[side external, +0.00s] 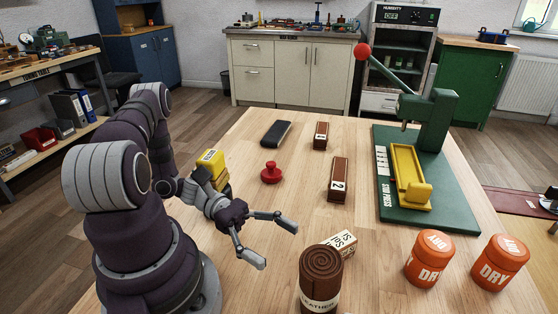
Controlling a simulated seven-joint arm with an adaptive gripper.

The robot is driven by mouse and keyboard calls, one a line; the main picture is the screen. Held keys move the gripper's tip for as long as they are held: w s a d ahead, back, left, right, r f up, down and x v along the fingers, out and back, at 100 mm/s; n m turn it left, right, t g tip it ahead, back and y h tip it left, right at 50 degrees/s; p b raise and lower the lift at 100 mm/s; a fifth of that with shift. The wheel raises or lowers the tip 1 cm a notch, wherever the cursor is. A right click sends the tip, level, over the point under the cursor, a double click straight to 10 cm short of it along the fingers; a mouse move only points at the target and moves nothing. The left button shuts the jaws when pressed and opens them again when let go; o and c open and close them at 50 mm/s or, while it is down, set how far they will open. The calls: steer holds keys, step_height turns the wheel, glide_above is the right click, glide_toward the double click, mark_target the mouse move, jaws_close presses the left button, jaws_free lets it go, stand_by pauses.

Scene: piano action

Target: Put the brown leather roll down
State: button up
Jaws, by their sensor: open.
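The brown leather roll (321,276) stands upright at the table's front edge in the side external view, its spiral end facing up and a pale label band around its lower part. Its base is cut off by the bottom of the picture. My gripper (272,240) is open, with its two fingers spread and nothing between them. It is to the left of the roll and appears apart from it.
A cream lettered block (342,242) is right behind the roll. Two orange DRY jars (429,259) (499,262) stand to the right. A red knobbed piece (271,173), brown numbered blocks (338,180) (321,135), a dark case (275,134) and a green press (425,180) lie farther back. The table's middle is clear.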

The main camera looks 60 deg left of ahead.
mark_target(339, 286)
steer(key=shift+w+d+f, duration=0.1)
steer(key=shift+d+f, duration=0.15)
steer(key=shift+d, duration=0.05)
steer(key=x, duration=0.9)
steer(key=shift+w+d+f, duration=0.1)
steer(key=shift+d+f, duration=0.1)
steer(key=shift+d, duration=0.2)
steer(key=shift+c, duration=0.2)
steer(key=c, duration=1)
steer(key=shift+c, duration=0.2)
